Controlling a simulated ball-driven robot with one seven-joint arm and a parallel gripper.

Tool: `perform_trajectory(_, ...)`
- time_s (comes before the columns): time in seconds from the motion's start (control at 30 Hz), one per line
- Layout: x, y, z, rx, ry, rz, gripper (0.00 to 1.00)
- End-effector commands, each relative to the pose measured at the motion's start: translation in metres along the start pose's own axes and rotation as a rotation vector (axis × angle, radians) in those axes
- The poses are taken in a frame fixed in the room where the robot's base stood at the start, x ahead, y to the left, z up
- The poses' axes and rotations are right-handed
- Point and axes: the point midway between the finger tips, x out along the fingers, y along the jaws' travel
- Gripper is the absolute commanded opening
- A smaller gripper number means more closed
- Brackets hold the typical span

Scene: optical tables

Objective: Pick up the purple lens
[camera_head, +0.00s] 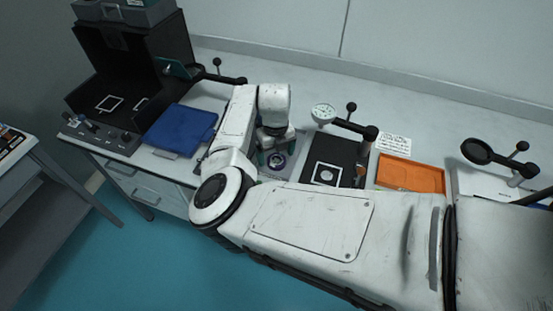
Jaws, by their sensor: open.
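A small round lens with a dark purple tint (277,160) lies on the table, on a light grey patch just below my gripper. My gripper (275,146) is open, with its wrist above and pointing down toward the lens. The fingers look dark greenish and sit near the lens's far and left side. Whether they touch it is too small to tell. My white arm reaches in from the right and bends over the table's front edge.
An orange tray (411,178) is further right.

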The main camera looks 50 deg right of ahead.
Motion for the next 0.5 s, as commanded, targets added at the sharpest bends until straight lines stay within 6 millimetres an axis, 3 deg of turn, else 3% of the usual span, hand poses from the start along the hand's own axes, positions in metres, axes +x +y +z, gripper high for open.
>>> perform_trajectory(0.13,0.0111,-0.0003,-0.0005,0.001,0.001,0.001,0.92)
perform_trajectory(0.37,0.0121,-0.0005,-0.0004,0.001,0.0,0.0,0.91)
perform_trajectory(0.5,0.0118,-0.0005,-0.0003,0.001,0.0,0.0,0.78)
